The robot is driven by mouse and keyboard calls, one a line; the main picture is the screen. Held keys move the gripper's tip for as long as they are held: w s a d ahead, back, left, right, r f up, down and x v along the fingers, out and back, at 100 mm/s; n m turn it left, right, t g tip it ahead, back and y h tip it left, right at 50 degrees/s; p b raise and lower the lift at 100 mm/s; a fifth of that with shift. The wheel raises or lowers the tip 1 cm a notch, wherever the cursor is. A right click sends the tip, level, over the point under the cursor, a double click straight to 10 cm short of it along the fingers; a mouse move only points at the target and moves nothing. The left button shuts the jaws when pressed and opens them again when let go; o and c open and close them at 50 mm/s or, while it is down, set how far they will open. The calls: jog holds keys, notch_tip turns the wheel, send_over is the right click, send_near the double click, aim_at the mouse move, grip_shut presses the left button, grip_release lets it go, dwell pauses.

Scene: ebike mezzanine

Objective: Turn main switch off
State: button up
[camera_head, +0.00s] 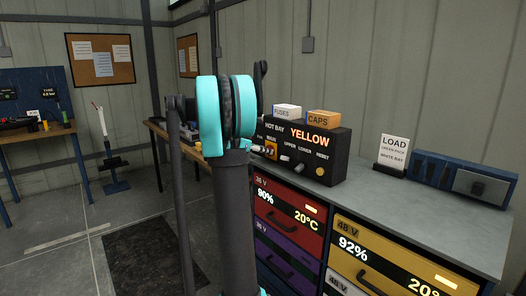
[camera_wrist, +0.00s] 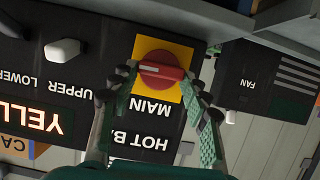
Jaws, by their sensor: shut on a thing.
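The main switch (camera_wrist: 161,72) is a red round knob on a yellow plate, marked MAIN and seen upside down in the wrist view. Its raised grip bar lies roughly level in that picture. My gripper (camera_wrist: 160,80) has its green-padded fingers on either side of the knob and is shut on it. In the head view the black control box (camera_head: 335,156) reads HOT BAY and YELLOW.
A white lever (camera_wrist: 64,50) marked UPPER is beside the main switch. FUSES (camera_head: 287,111) and CAPS (camera_head: 323,119) boxes sit on the control box. A LOAD sign (camera_head: 394,151) and a blue case (camera_head: 462,178) stand to the right on the grey bench (camera_head: 375,203).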

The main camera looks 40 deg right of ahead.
jog(key=n+g, duration=0.2)
jog(key=n, duration=0.1)
jog(key=shift+w, duration=0.4)
jog(key=n, duration=0.1)
jog(key=n+g, duration=0.1)
jog(key=n+g+h, duration=0.1)
jog(key=shift+w+a+f, duration=0.1)
jog(key=shift+w+f, duration=0.1)
jog(key=shift+f, duration=0.05)
jog(key=n, duration=0.1)
jog(key=n+g, duration=0.1)
jog(key=n+h, duration=0.1)
jog(key=shift+w+f+n+g, duration=0.15)
jog(key=shift+f+n+g, duration=0.15)
jog(key=shift+g, duration=0.1)
jog(key=shift+f+n+g+h, duration=0.15)
jog(key=shift+n+g+h, duration=0.45)
jog(key=shift+n, duration=1.1)
jog(key=o, duration=1.2)
jog(key=shift+c, duration=0.2)
